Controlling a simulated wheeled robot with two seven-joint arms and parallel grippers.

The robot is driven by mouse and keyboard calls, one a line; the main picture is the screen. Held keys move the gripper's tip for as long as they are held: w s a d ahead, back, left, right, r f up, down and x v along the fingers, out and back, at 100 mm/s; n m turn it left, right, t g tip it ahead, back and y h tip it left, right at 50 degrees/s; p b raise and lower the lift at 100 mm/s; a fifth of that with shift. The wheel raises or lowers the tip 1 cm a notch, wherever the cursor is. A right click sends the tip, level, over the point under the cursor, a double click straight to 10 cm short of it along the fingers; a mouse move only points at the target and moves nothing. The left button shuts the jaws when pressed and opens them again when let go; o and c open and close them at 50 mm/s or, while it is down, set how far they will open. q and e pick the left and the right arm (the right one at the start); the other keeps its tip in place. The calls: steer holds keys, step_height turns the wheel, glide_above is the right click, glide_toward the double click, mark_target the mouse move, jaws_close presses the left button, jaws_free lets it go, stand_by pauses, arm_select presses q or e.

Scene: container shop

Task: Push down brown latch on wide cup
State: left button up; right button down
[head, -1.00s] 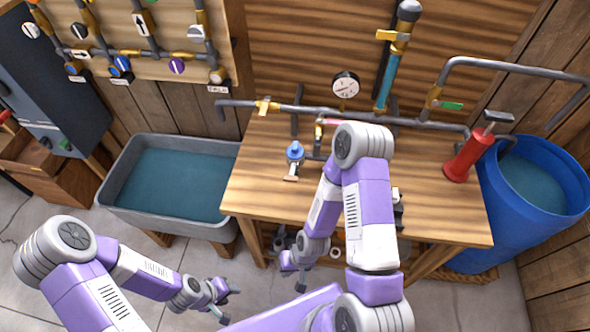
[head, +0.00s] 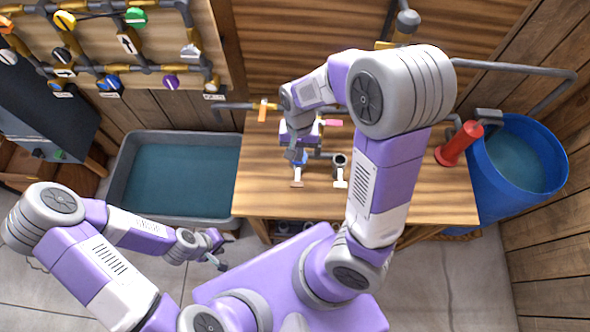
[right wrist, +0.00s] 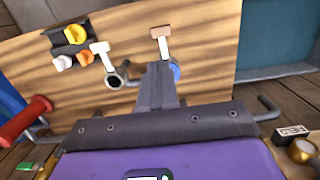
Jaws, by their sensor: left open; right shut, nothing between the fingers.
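A small latch with a brown end (right wrist: 160,32) on a white stem shows in the right wrist view, just beyond my right fingertips. In the head view it is the left latch (head: 297,183) on the table, in front of a blue part (right wrist: 174,71) mostly hidden by my gripper. A second latch with a white end (right wrist: 99,47) stands beside an open dark-mouthed cup (head: 340,160). I cannot tell which cup is the wide one. My right gripper (right wrist: 160,72) is shut and empty, above the blue part; contact is unclear. My left gripper (head: 220,252) is open and empty, off the table's front left.
The wooden table (head: 430,195) is clear at its front right. A red cylinder (head: 459,143) and a blue water barrel (head: 519,160) stand at right. A grey water trough (head: 225,180) is at left. Grey pipes (head: 520,66) run along the back.

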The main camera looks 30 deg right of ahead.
mark_target(297, 183)
steer(key=f+b, duration=0.1)
steer(key=f, duration=0.3)
steer(key=s+f, duration=0.1)
steer(key=f, duration=0.4)
steer(key=a+f+b, duration=0.1)
steer(key=f, duration=0.4)
steer(key=shift+s+b, duration=0.3)
steer(key=shift+s, duration=0.05)
steer(key=shift+w, duration=0.15)
